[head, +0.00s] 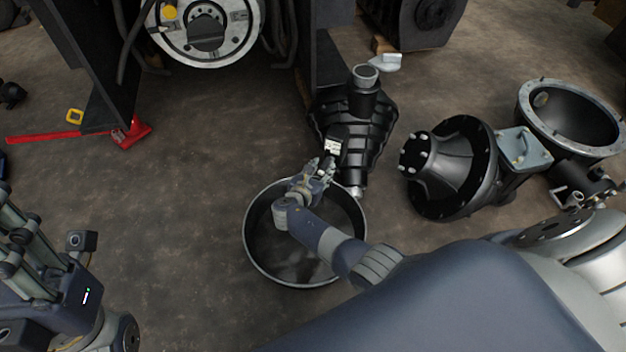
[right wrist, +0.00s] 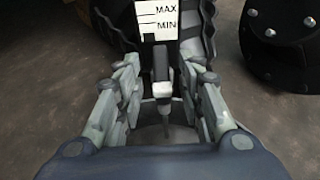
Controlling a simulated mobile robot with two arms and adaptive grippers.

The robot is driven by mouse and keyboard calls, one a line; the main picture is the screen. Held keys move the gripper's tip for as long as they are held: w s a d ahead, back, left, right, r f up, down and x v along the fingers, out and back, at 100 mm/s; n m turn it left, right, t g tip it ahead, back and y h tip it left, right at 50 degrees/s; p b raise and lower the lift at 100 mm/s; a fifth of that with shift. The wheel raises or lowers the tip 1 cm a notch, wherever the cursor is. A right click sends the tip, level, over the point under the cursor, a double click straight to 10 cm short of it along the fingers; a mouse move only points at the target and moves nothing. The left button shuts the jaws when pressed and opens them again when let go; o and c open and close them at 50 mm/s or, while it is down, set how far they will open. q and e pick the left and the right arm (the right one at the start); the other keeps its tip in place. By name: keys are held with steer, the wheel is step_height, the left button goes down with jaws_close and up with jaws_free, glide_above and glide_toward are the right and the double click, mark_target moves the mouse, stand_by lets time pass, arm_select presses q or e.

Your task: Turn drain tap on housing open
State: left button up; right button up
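The black ribbed housing (head: 375,125) stands on the floor in the middle of the head view, with a white MAX/MIN label that also shows in the right wrist view (right wrist: 165,18). The drain tap (right wrist: 161,88) appears as a small dark lever with a thin pale tip below the label. My right gripper (head: 323,168) is at the housing's lower front. In the right wrist view, its fingers (right wrist: 162,75) stand apart on both sides of the tap, with gaps visible. My left gripper (head: 22,240) is at the lower left of the head view, away from the housing; its opening is unclear.
A round dark pan (head: 252,248) lies below my right gripper. A black flanged casing (head: 455,170) is to the right. A red jack (head: 128,132) and the forklift's wheel hub (head: 208,30) are beyond. Floor left of the pan is clear.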

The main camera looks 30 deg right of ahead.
steer(key=v, duration=1.1)
